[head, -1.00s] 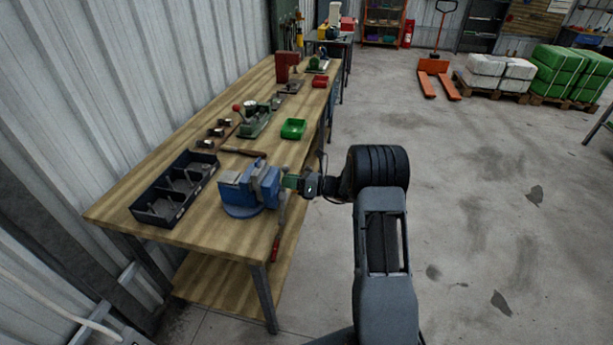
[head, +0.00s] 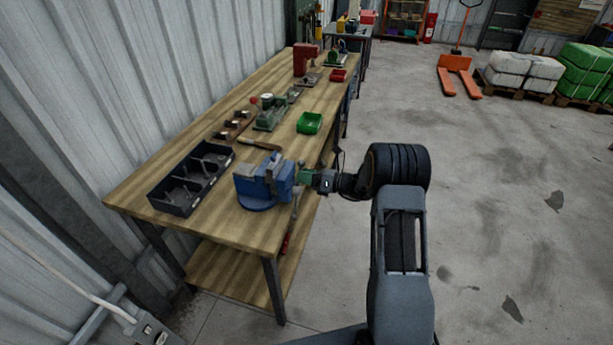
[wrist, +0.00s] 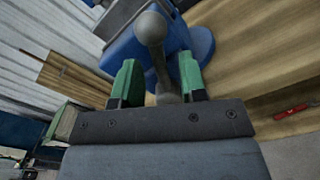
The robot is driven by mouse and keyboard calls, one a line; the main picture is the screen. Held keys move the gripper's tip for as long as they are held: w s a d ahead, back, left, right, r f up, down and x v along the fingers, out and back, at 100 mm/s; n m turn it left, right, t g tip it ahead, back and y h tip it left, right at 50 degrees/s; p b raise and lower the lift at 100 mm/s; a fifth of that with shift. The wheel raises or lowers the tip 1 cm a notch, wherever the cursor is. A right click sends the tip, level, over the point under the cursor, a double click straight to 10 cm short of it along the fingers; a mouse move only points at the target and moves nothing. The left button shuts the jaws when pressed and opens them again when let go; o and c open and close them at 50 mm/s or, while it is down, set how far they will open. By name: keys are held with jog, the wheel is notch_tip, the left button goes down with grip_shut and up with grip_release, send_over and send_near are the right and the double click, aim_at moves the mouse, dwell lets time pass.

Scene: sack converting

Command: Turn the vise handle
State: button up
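The blue vise (head: 262,190) is mounted at the near right corner of the wooden workbench (head: 225,228). Its body also shows at the top of the wrist view (wrist: 200,42). The grey vise handle (wrist: 160,62), a bar with a ball end, runs between the two green fingers of my gripper (wrist: 159,78). Visible gaps lie between the bar and both fingers, so the gripper is open around the handle. In the head view my gripper (head: 306,177) is just right of the vise, at the bench edge. The handle's lower end is hidden behind the gripper body in the wrist view.
A black divided tray (head: 190,180) lies left of the vise. A hammer-like tool (head: 262,145), a green bin (head: 310,123) and a red bin (head: 339,75) lie farther back. A red-handled tool (head: 285,244) is below the bench edge. The floor to the right is open.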

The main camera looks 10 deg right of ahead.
jog(key=b+v, duration=0.2)
jog(key=v, duration=1.1)
jog(key=shift+s+d, duration=0.2)
jog(key=shift+d, duration=0.05)
jog(key=shift+r, duration=0.1)
jog(key=s+a+f+n+g+h, duration=0.2)
jog(key=s+n+g+h, duration=0.3)
jog(key=n, duration=0.3)
jog(key=s+a+f+n+g+h, duration=0.2)
jog(key=s+a+n+g, duration=0.15)
jog(key=s+n, duration=0.45)
jog(key=s+a+r+n+t+h, duration=0.3)
jog(key=s+a+r+n+h, duration=0.1)
jog(key=s+r+n+h, duration=0.4)
jog(key=shift+s+a+r+n+t+h, duration=0.3)
jog(key=shift+s+r+n, duration=0.65)
jog(key=shift+r+n, duration=1.7)
